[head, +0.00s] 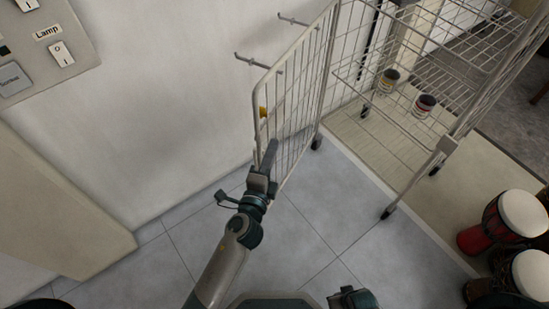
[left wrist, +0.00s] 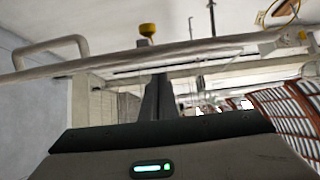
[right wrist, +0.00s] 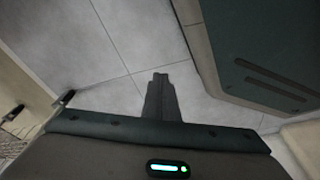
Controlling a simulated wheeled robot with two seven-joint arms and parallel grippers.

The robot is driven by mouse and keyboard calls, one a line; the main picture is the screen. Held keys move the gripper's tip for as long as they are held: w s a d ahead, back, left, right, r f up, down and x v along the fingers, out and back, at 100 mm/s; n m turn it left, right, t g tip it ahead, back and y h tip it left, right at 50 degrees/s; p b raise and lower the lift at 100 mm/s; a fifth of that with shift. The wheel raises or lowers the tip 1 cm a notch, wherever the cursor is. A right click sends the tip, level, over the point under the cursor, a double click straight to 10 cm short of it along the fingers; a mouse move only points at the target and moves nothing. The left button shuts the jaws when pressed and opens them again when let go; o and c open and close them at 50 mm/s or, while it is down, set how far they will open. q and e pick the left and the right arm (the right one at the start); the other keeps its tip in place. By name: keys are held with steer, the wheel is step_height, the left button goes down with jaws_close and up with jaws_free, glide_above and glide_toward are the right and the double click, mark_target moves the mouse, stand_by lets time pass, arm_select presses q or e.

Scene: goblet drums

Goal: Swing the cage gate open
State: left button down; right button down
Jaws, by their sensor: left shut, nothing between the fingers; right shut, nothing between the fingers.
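The cage gate (head: 298,85) is a pale wire panel in the head view. It stands swung out from the wire cage (head: 432,110), angled toward me and the wall. A yellow knob (head: 263,111) sits on its near edge; the knob also shows in the left wrist view (left wrist: 148,30). My left gripper (head: 271,148) is shut and empty, close by the gate's near edge below the knob. In the left wrist view a gate bar (left wrist: 215,45) crosses by the fingertips; I cannot tell whether they touch. My right gripper (right wrist: 158,78) is shut and empty above the floor tiles.
Small drums (head: 388,80) and (head: 424,104) stand inside the cage. Larger goblet drums (head: 490,222) stand at the lower right. Wall hooks (head: 250,62) stick out behind the gate. A switch panel (head: 45,50) is at the upper left. Tiled floor (head: 320,235) is clear before the cage.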

mark_target(265, 134)
arm_select(q)
steer(key=shift+w+a+r, duration=0.1)
steer(key=shift+w+a, duration=0.2)
steer(key=shift+a, duration=0.2)
steer(key=shift+w+a, duration=0.25)
steer(key=shift+a, duration=0.25)
arm_select(e)
steer(key=shift+w+a, duration=0.2)
steer(key=shift+w, duration=0.05)
